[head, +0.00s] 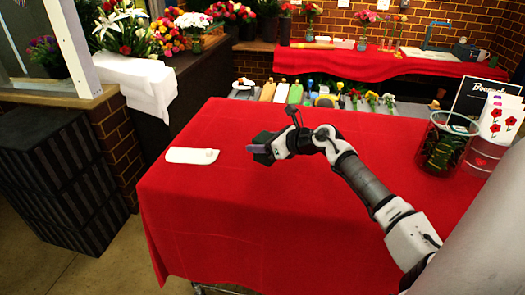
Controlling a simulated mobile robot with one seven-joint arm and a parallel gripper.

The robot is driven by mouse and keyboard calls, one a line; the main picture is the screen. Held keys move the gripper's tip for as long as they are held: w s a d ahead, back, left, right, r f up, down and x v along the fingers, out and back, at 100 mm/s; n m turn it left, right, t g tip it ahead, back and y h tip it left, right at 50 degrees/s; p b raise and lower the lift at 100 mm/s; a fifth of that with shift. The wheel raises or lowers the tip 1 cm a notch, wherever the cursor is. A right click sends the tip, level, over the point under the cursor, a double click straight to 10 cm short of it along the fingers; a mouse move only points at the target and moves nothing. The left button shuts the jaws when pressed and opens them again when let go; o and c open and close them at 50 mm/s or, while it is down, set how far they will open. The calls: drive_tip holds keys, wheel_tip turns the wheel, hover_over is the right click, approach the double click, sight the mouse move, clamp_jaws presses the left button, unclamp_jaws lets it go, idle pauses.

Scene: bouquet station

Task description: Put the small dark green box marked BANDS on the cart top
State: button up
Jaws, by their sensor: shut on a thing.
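My gripper (262,151) is above the near red-covered surface, right of a white tray. It is shut on a small purple-grey thing (258,148), mostly hidden by the dark fingers, so I cannot tell what it is. The red cloth (240,220) covers the whole top and hangs down its sides; a bit of metal frame shows below, and I cannot tell if this is the cart. A dark green thing (440,156) with faint marks shows in or behind the clear glass vase at the right; its lettering is too small to read.
The white tray (185,155) holds a small pale thing. The glass vase (462,124) and a white bag with red roses (497,122) stand at the right edge. Stems and tools lie in a row behind. The front of the red cloth is clear.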

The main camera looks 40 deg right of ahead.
sight(264, 155)
drive_tip(key=shift+f+p, duration=0.65)
drive_tip(key=shift+f, duration=1.55)
drive_tip(key=shift+f, duration=0.1)
drive_tip(key=o, duration=1)
drive_tip(key=shift+o, duration=0.2)
drive_tip(key=shift+s+d, duration=0.15)
drive_tip(key=shift+s, duration=0.1)
drive_tip(key=b+v, duration=0.5)
drive_tip(key=v, duration=0.5)
drive_tip(key=shift+s+r, duration=0.25)
drive_tip(key=shift+r, duration=0.05)
drive_tip(key=shift+s+d+r, duration=0.1)
drive_tip(key=shift+s+r, duration=0.2)
drive_tip(key=shift+s, duration=0.1)
